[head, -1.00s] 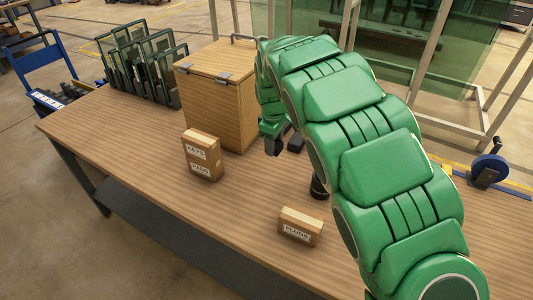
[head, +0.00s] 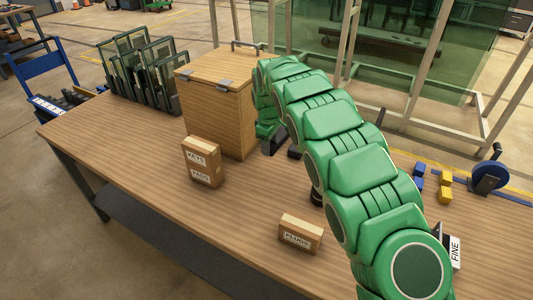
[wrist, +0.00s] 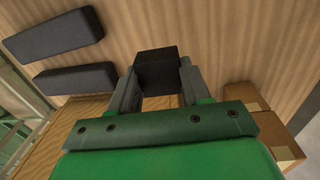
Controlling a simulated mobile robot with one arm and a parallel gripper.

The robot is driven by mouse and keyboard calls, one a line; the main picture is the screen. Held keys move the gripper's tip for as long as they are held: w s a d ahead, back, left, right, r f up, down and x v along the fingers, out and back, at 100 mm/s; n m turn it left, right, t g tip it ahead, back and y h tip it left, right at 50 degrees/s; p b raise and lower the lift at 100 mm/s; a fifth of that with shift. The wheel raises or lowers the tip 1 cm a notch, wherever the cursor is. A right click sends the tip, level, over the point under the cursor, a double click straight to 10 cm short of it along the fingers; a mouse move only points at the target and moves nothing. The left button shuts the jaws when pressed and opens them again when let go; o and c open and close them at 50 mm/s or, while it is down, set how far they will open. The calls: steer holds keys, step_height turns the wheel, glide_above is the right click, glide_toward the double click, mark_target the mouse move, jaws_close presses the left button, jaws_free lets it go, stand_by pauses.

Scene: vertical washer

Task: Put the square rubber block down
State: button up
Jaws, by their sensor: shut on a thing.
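My gripper (wrist: 158,88) is shut on the square rubber block (wrist: 157,68), a black block between its two grey fingers in the wrist view. I cannot tell whether the block touches the wooden table. In the head view my gripper (head: 272,143) is low over the table, just right of the wooden box. The block itself is not clearly visible there. Two dark oblong bars lie to the left in the wrist view, an upper bar (wrist: 55,36) and a lower bar (wrist: 73,79), apart from the held block.
The lidded wooden box (head: 222,110) stands close to my gripper. A KEYS/PADS carton pile (head: 202,162) and a PLUGS carton (head: 300,233) stand nearer the front. Several dark frames (head: 142,70) stand at the back left. The front left tabletop is clear.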

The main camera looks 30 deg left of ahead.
steer(key=shift+w+a+f, duration=0.35)
steer(key=shift+w+a, duration=0.05)
steer(key=shift+w, duration=0.15)
glide_above(267, 159)
steer(key=shift+s+d+f, duration=0.1)
steer(key=shift+s+f, duration=0.1)
steer(key=shift+f, duration=1.15)
steer(key=shift+s+d+f, duration=0.1)
steer(key=shift+s+f, duration=0.1)
steer(key=shift+f, duration=1.15)
steer(key=shift+w+a+f, duration=0.1)
steer(key=shift+a+f, duration=0.05)
steer(key=shift+f, duration=0.05)
steer(key=shift+w, duration=0.1)
steer(key=shift+f, duration=1.55)
steer(key=o, duration=1.2)
steer(key=shift+f, duration=0.1)
